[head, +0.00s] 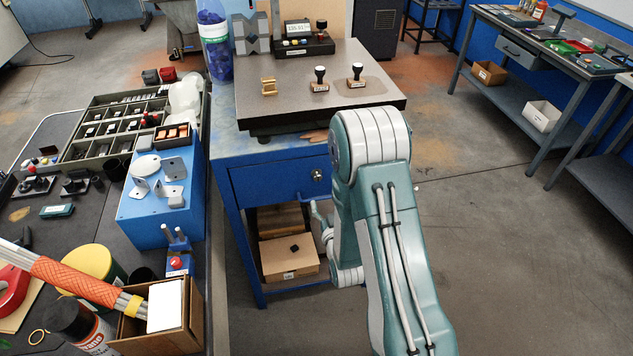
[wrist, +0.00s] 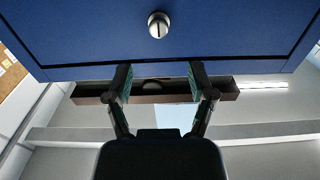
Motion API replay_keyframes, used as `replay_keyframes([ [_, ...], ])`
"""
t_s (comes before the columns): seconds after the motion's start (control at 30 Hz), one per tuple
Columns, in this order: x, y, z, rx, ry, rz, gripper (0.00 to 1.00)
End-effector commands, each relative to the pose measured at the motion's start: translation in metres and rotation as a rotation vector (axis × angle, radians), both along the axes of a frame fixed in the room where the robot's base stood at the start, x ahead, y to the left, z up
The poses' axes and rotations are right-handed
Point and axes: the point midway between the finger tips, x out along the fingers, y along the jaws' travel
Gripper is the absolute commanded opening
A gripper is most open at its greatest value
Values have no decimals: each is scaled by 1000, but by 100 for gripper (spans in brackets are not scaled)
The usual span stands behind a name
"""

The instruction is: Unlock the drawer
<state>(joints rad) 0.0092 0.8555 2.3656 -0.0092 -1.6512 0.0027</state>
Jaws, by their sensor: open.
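The blue drawer front (head: 270,183) is under the steel-topped bench and looks shut. A round silver lock knob (head: 317,175) sits on its right part, just left of my arm. In the wrist view, the knob (wrist: 158,25) is near the top centre of the blue drawer front (wrist: 90,40), with a dark line running up and down its face. My gripper (wrist: 160,80) is open, its two fingers apart and nothing between them. The fingertips are below the knob in that view, clear of it. In the head view my arm hides most of the gripper.
The bench's lower shelf holds a cardboard box (head: 289,258). Stamps (head: 320,80) and a device with a display (head: 303,40) stand on the bench top. A cluttered dark table with a blue box (head: 150,215) is at the left.

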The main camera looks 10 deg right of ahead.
Motion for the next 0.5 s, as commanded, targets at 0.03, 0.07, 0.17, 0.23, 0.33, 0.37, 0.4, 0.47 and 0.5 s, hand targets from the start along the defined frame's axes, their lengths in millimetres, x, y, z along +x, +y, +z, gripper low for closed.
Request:
replay_keyframes([
  [0.03, 9, 0, 1, 0, -5, -1, 71],
  [0.07, 14, 0, 1, 0, -4, -1, 71],
  [0.17, 33, 1, 1, -2, -4, 0, 71],
  [0.23, 46, 3, 1, -3, -4, 0, 71],
  [0.33, 64, 3, 1, -4, -2, 1, 71],
  [0.37, 69, 3, 1, -4, -3, 1, 71],
  [0.4, 75, 3, 0, -4, -1, 1, 71],
  [0.47, 82, 3, 1, -4, -1, 0, 71],
  [0.5, 86, 3, 1, -4, -1, 0, 71],
])
